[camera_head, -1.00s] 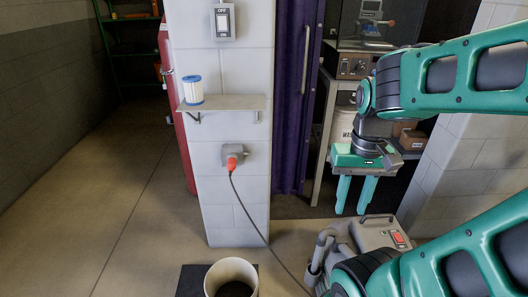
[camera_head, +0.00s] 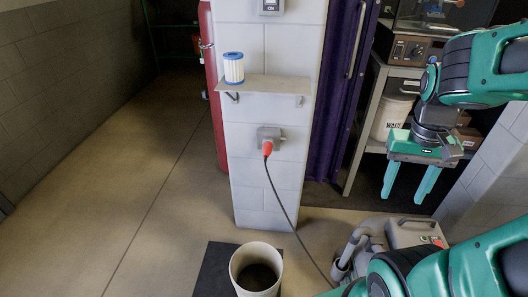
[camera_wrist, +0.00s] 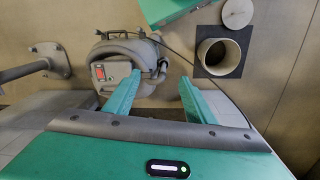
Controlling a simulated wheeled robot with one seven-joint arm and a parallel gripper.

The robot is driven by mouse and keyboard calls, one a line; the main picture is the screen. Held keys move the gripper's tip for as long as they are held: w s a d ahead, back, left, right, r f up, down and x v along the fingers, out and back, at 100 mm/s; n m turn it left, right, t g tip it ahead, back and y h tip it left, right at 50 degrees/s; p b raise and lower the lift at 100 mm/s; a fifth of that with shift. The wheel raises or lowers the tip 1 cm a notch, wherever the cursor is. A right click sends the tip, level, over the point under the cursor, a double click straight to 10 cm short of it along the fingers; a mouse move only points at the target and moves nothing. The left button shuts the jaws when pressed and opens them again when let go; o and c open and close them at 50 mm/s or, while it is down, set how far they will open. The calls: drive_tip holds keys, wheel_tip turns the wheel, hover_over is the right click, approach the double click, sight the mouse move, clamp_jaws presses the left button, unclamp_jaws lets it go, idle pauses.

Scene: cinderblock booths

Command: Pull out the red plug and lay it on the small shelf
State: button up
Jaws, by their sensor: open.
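The red plug (camera_head: 267,148) sits in a grey wall socket (camera_head: 271,134) on the cinderblock pillar. A dark cable hangs from it toward the floor. The small shelf (camera_head: 285,85) is on the pillar above the socket. A white cylinder with blue ends (camera_head: 233,68) stands on its left part. My gripper (camera_head: 409,195) is open and empty, right of the pillar and well apart from the plug, with its fingers pointing down. In the wrist view its fingers (camera_wrist: 155,100) are spread over the floor; the plug does not show there.
A grey machine with a red switch (camera_head: 415,233) stands on the floor at the lower right; it also shows in the wrist view (camera_wrist: 122,65). A white bucket (camera_head: 256,268) stands on a dark mat. A purple curtain (camera_head: 338,90) hangs right of the pillar. The shelf's right part is clear.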

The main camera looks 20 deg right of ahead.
drive_tip(key=w+d+f+n+t+h, duration=0.15)
drive_tip(key=w+f+h, duration=0.25)
drive_tip(key=w, duration=0.5)
drive_tip(key=w+d+f+n+h, duration=0.1)
drive_tip(key=w+f+n+h, duration=0.2)
drive_tip(key=w, duration=0.5)
drive_tip(key=w+d+f+n+t+h, duration=0.1)
drive_tip(key=w+f+h, duration=0.4)
drive_tip(key=w, duration=0.4)
drive_tip(key=n+t+y, duration=0.5)
drive_tip(key=n+t, duration=1)
approach(267, 150)
drive_tip(key=shift+w+d+f+g, duration=0.15)
drive_tip(key=shift+w+d+f, duration=0.1)
drive_tip(key=shift+w, duration=0.35)
drive_tip(key=shift+w+d+f+g, duration=0.15)
drive_tip(key=shift+w+f, duration=0.1)
drive_tip(key=shift+w, duration=0.4)
drive_tip(key=shift+m, duration=0.25)
drive_tip(key=shift+x, duration=4.5)
drive_tip(key=shift+a, duration=0.1)
